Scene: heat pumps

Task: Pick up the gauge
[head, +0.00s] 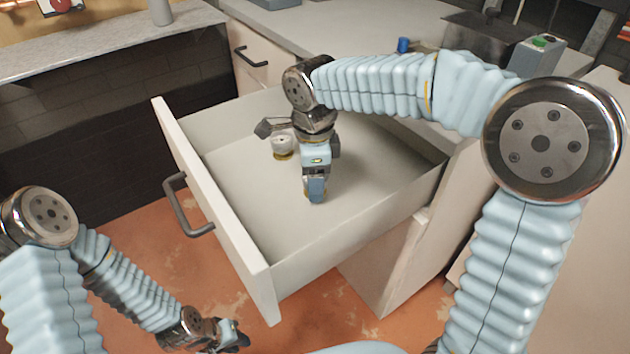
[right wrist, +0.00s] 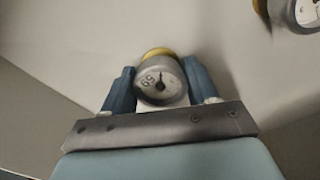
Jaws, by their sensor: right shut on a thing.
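A round gauge (right wrist: 160,80) with a white dial, dark needle, grey body and yellow-brown rim sits between the two blue fingers of my right gripper (right wrist: 161,88) in the right wrist view. The gripper is shut on it. In the head view my right gripper (head: 316,196) points down inside the open drawer and hides this gauge. A second, similar gauge (head: 283,146) stands in the drawer to the left of the gripper; it also shows, cut off, in the right wrist view (right wrist: 306,12). My left gripper (head: 236,338) is low at the bottom edge, and its fingers are unclear.
The pale drawer (head: 215,190) is pulled out, with walls around my right gripper and a dark handle (head: 187,207) on its front. Its floor is otherwise largely clear. A counter (head: 345,28) with a small blue object (head: 403,45) lies behind. Another worktop (head: 90,45) is at left.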

